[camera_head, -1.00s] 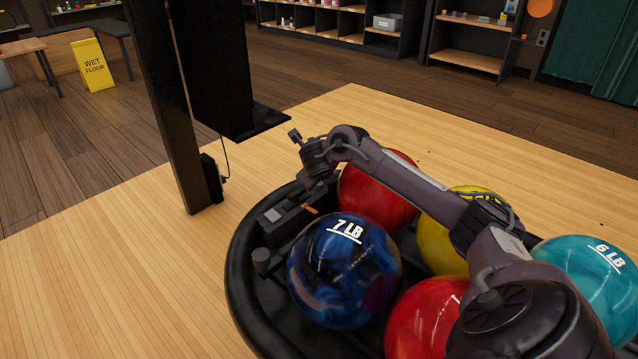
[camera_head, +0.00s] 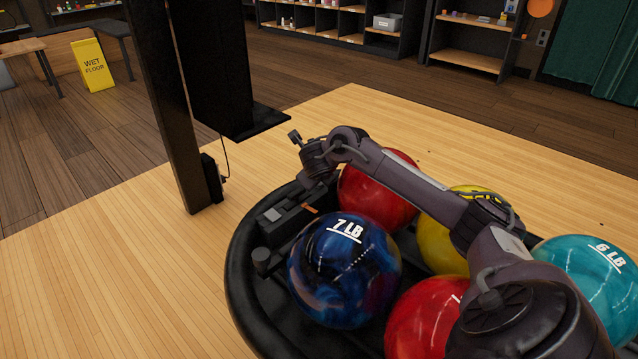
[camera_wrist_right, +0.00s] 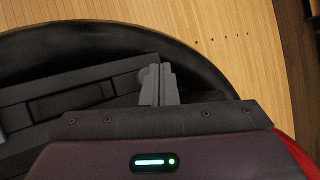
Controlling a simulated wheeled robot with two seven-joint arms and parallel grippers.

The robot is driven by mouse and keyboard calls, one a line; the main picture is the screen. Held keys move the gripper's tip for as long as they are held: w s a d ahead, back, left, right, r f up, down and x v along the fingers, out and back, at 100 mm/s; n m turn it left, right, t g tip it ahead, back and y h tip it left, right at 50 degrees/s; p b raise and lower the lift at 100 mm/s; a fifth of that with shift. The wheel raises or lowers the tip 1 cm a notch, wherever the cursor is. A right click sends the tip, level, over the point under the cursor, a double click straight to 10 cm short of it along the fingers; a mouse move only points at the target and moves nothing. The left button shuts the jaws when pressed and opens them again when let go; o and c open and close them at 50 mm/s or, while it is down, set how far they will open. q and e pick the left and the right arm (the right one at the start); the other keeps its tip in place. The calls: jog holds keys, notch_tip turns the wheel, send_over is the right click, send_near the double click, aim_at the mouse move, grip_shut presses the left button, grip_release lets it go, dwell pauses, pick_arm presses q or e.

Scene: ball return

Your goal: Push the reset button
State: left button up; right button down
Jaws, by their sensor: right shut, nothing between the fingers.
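The black ball return (camera_head: 240,290) stands on the wooden floor and holds several bowling balls. At its far left end is a dark panel (camera_head: 283,221) with a lighter grey patch (camera_head: 274,214) and a small orange strip (camera_head: 312,209). I cannot make out which part is the reset button. My right arm reaches over the balls, and my right gripper (camera_head: 315,186) points down at the panel's far end. In the right wrist view its grey fingers (camera_wrist_right: 159,84) are shut and empty, over or beside the dark panel (camera_wrist_right: 75,88); contact cannot be told. My left gripper is not in view.
A blue ball (camera_head: 345,272), red balls (camera_head: 375,195), a yellow ball (camera_head: 437,245) and a teal ball (camera_head: 590,275) sit close under my right arm. A black post (camera_head: 180,130) stands left of the ball return. Open floor (camera_head: 110,270) lies to the left.

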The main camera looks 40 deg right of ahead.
aim_at(319, 188)
jog(key=shift+f, duration=0.25)
jog(key=shift+f+b, duration=0.4)
jog(key=shift+f, duration=0.1)
dwell(0.6)
dwell(0.3)
jog(key=shift+r+p, duration=0.9)
jog(key=shift+p, duration=0.1)
notch_tip(319, 188, up, 5)
jog(key=p, duration=0.4)
jog(key=shift+p, duration=0.4)
